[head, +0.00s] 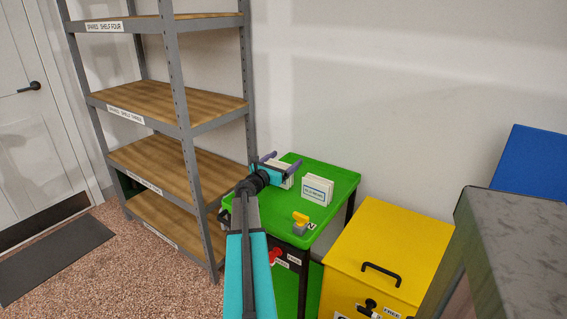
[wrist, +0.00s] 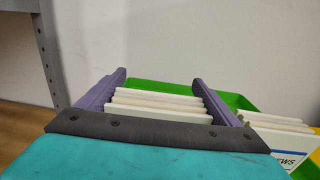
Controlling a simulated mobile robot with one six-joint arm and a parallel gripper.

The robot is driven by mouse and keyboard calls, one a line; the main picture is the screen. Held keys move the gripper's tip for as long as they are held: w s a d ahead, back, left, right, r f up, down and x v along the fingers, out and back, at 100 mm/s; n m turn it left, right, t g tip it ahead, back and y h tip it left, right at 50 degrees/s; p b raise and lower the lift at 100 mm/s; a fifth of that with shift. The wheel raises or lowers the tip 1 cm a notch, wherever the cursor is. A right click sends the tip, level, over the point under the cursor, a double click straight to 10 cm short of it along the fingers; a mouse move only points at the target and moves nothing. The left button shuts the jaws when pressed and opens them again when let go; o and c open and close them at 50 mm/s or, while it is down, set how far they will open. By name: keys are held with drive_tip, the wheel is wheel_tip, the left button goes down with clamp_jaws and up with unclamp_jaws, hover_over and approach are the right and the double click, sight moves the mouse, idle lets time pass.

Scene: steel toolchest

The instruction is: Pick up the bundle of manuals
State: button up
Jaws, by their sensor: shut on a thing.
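My gripper (head: 279,163) is over the back left part of the green cart top. In the wrist view, the purple fingers of my gripper (wrist: 160,84) are shut on a bundle of white booklets (wrist: 157,103), one finger on each side. The held bundle (head: 288,182) is partly hidden by my gripper in the head view, and I see no readable label on it. I cannot tell whether it touches the cart top. A second white bundle (head: 317,189) stands to the right, apart from my gripper; its blue-edged label ends in "EWS" in the wrist view (wrist: 290,160).
The green cart top (head: 341,181) has a raised rim and holds a yellow and grey item (head: 300,222) near the front. A steel shelf unit (head: 184,92) stands close on the left. A yellow box (head: 392,245) with a black handle and a grey surface (head: 515,230) are at right.

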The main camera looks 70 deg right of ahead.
drive_tip(key=s+a+r+p, duration=0.3)
drive_tip(key=s+a, duration=0.3)
drive_tip(key=a, duration=0.6)
drive_tip(key=shift+s+r+p, duration=0.15)
drive_tip(key=shift+r+p, duration=0.25)
drive_tip(key=shift+p, duration=0.15)
drive_tip(key=p, duration=0.5)
drive_tip(key=shift+s+a, duration=0.15)
drive_tip(key=shift+s, duration=0.05)
drive_tip(key=p, duration=0.3)
drive_tip(key=a+p, duration=0.1)
drive_tip(key=p, duration=0.2)
drive_tip(key=shift+s+r, duration=0.15)
drive_tip(key=shift+s, duration=0.1)
drive_tip(key=shift+s+a+f+p, duration=0.15)
drive_tip(key=shift+a+p, duration=0.3)
drive_tip(key=shift+p, duration=1.25)
